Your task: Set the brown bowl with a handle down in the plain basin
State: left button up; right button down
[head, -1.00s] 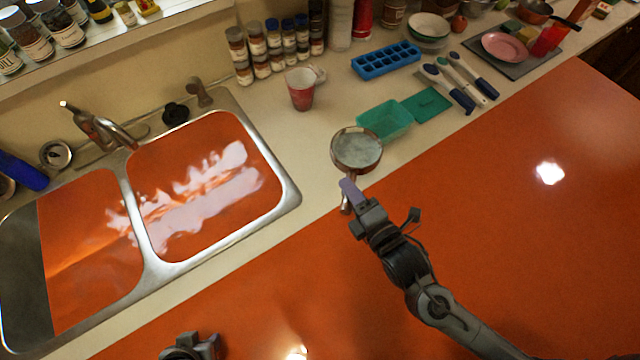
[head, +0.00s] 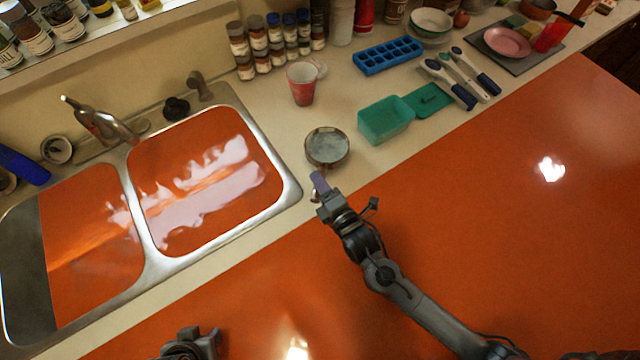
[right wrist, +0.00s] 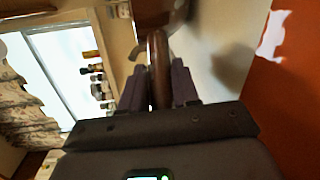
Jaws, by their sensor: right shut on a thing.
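The brown bowl with a handle (head: 327,147) is in the head view, over the counter strip right of the sink, with a pale grey inside. My right gripper (head: 318,184) is shut on its handle; the right wrist view shows the brown handle (right wrist: 158,70) between the fingers. The bowl looks upright; I cannot tell its height over the counter. The sink has a right basin (head: 205,175) with an orange, glossy inside and a left basin (head: 25,270), part grey and part orange. My left gripper (head: 195,342) is at the bottom edge, partly cut off; its jaw opening is unclear.
A red cup (head: 302,88) stands behind the bowl. A teal container (head: 385,120) is to its right. A faucet (head: 100,122) and a dark stopper (head: 176,107) are behind the sink. The sink's metal rim (head: 288,185) lies left of the bowl; the counter between looks clear.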

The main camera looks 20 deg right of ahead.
jog(key=shift+f, duration=0.25)
jog(key=shift+f, duration=0.1)
jog(key=c, duration=0.8)
grip_release()
